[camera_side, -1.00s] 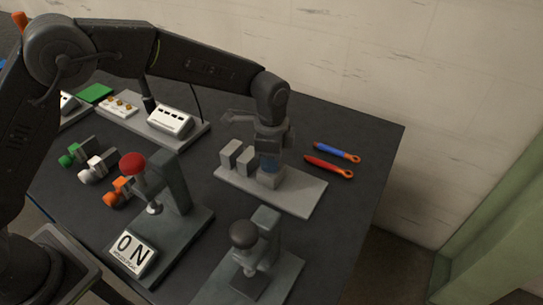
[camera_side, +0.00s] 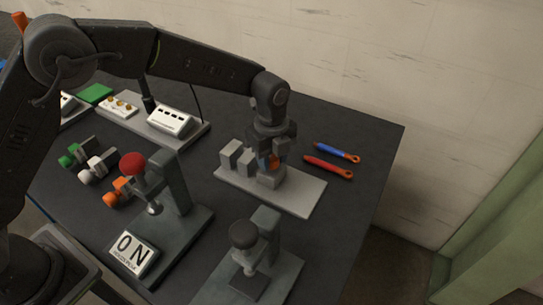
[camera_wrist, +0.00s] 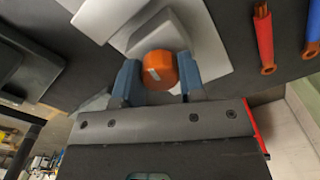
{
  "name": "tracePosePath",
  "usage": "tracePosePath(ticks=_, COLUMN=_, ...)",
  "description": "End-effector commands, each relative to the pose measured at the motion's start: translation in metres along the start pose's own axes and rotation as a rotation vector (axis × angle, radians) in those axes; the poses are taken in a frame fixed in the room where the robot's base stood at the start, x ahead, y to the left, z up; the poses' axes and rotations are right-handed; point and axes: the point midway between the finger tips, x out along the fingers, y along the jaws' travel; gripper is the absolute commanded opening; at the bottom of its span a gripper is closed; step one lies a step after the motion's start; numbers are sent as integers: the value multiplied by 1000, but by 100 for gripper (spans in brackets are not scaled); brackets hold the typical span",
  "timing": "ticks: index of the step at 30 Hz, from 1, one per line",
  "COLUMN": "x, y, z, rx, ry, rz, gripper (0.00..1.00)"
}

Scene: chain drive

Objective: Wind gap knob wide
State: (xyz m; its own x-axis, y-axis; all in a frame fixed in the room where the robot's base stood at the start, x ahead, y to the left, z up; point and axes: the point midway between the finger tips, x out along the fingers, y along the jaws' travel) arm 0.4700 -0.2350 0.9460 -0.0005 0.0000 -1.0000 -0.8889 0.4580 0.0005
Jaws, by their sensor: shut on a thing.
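The gap knob (camera_wrist: 160,70) is an orange round knob with a pale mark on its face. It sits on a light grey block of the gap fixture (camera_side: 300,193), whose plate also shows in the wrist view (camera_wrist: 205,42). My gripper (camera_side: 272,161) is above the right block of this fixture, pointing down. In the wrist view its two blue-grey fingers (camera_wrist: 158,82) stand on either side of the knob and are shut on it. In the side view the knob is mostly hidden between the fingers, with a bit of orange showing.
A blue-handled tool (camera_side: 335,152) and a red-handled tool (camera_side: 328,167) lie right of the fixture. An "ON" sign (camera_side: 133,254) is at front left.

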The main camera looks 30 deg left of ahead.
Motion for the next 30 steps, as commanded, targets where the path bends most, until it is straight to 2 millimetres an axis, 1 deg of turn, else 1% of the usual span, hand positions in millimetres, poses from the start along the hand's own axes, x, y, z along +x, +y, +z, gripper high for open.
tracePosePath(ticks=9, x=-1, y=0, z=1, rx=83, ry=-1, rz=0, gripper=13)
tracePosePath(ticks=22, x=-1, y=0, z=1, rx=90, ry=-1, rz=-1, gripper=13)
tracePosePath(ticks=23, x=-1, y=0, z=1, rx=90, ry=-1, rz=-1, gripper=39)
tracePosePath(ticks=30, x=0, y=0, z=0, rx=89, ry=-1, rz=-1, gripper=62)
